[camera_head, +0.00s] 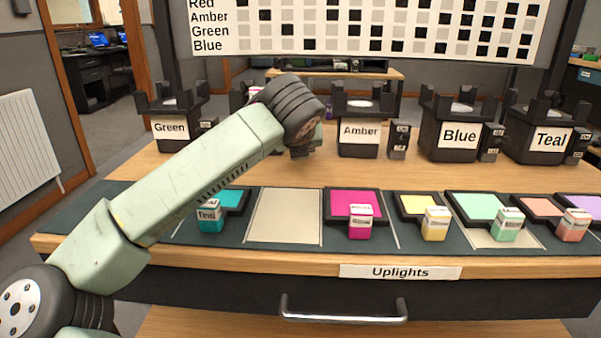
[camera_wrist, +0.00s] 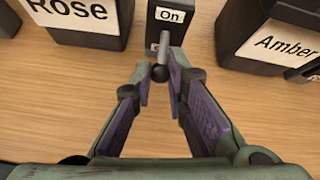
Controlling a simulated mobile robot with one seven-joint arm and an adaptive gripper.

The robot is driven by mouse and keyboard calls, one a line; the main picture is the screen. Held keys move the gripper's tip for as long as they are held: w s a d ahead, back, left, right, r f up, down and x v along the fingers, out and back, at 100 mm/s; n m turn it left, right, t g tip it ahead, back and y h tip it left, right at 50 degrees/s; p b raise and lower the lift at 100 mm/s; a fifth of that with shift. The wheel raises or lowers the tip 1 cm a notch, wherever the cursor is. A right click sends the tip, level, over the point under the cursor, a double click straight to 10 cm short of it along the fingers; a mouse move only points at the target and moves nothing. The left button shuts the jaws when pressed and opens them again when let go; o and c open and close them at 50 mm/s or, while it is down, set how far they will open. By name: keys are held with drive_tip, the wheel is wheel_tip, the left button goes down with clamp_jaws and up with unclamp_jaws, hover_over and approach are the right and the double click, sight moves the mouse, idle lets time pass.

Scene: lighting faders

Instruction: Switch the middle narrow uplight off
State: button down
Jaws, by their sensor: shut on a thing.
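Several dark uplights stand in a row on the wooden bench, with labels Green (camera_head: 170,128), Amber (camera_head: 361,134), Blue (camera_head: 459,137) and Teal (camera_head: 550,141). A further one, labelled Rose in the wrist view (camera_wrist: 75,15), is mostly hidden behind my arm in the head view. A small dark switch box (camera_wrist: 158,24) marked "On" at its top stands right of Rose. My gripper (camera_wrist: 161,78) is at the front of this box, its fingertips closed around a small dark knob (camera_wrist: 160,73).
Coloured swatches and small labelled blocks, such as a teal block (camera_head: 211,216) and a magenta block (camera_head: 361,222), line the bench's front. An "Uplights" label (camera_head: 400,272) sits on its edge above a drawer handle (camera_head: 343,313). Amber (camera_wrist: 268,40) stands close right of my gripper.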

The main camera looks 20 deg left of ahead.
drive_tip(key=shift+d+f+t+b, duration=0.1)
drive_tip(key=shift+f+t+b, duration=0.5)
drive_tip(key=shift+b, duration=1.6)
drive_tip(key=shift+r+y+b, duration=0.2)
drive_tip(key=shift+y+b, duration=0.1)
drive_tip(key=shift+b, duration=0.25)
drive_tip(key=c, duration=1.6)
unclamp_jaws()
drive_tip(key=shift+o, duration=0.2)
drive_tip(key=v, duration=1)
drive_tip(key=shift+s, duration=0.3)
drive_tip(key=shift+s+d+r, duration=0.1)
drive_tip(key=shift+s+r, duration=0.15)
drive_tip(key=shift+s, duration=0.35)
drive_tip(key=shift+d, duration=0.1)
